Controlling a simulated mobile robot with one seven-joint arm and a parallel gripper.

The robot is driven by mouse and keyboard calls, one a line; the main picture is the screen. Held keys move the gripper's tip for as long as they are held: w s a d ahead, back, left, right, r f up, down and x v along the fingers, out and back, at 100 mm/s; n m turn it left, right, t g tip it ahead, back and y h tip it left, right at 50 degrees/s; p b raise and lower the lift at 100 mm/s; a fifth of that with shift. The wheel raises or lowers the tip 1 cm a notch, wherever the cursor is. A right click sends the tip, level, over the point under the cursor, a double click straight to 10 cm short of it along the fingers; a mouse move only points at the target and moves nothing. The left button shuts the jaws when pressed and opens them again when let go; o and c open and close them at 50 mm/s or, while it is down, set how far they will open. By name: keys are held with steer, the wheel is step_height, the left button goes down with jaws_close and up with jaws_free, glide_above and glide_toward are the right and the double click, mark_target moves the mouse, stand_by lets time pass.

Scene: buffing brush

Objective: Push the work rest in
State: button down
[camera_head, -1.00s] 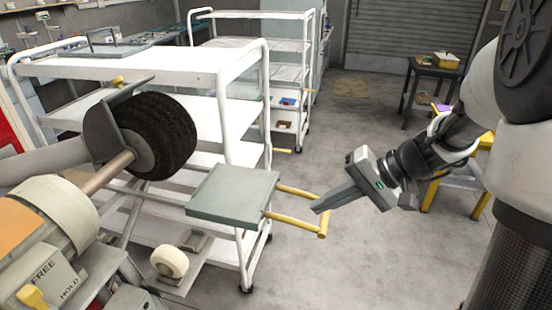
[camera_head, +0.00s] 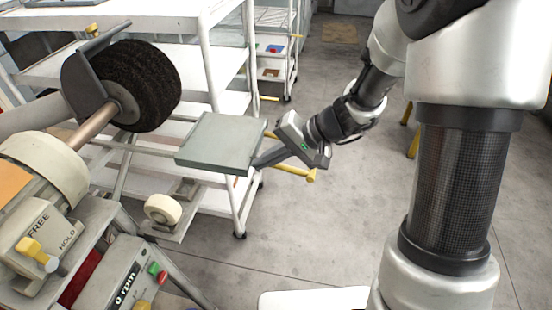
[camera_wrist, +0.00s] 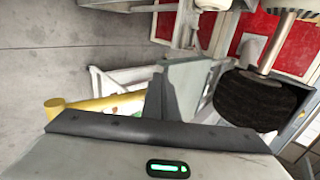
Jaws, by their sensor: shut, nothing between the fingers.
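The work rest is a flat grey-green plate (camera_head: 220,143) in front of the dark brush wheel (camera_head: 135,85), with a clear gap between them. A yellow bar handle (camera_head: 311,174) sticks out from its right side, partly hidden by my gripper. My gripper (camera_head: 257,166) is shut and empty, its fingertips at the plate's right edge, between the handle's arms. In the wrist view the fingers (camera_wrist: 156,98) point at the plate (camera_wrist: 184,88), with the yellow handle (camera_wrist: 80,105) to the left and the brush (camera_wrist: 255,100) to the right. I cannot tell whether the tips touch the plate.
A small pale wheel (camera_head: 163,209) sits below the plate. A white shelf cart (camera_head: 205,60) stands behind. The floor (camera_head: 340,215) to the right is open.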

mark_target(192, 154)
steer(key=shift+a, duration=0.15)
steer(key=w+a+b, duration=0.1)
steer(key=a, duration=0.4)
steer(key=w+a+b, duration=0.2)
steer(key=a, duration=0.4)
steer(key=w+a+b, duration=0.1)
steer(key=a+b, duration=0.1)
steer(key=a, duration=0.4)
steer(key=shift+w, duration=0.3)
steer(key=shift+d, duration=0.15)
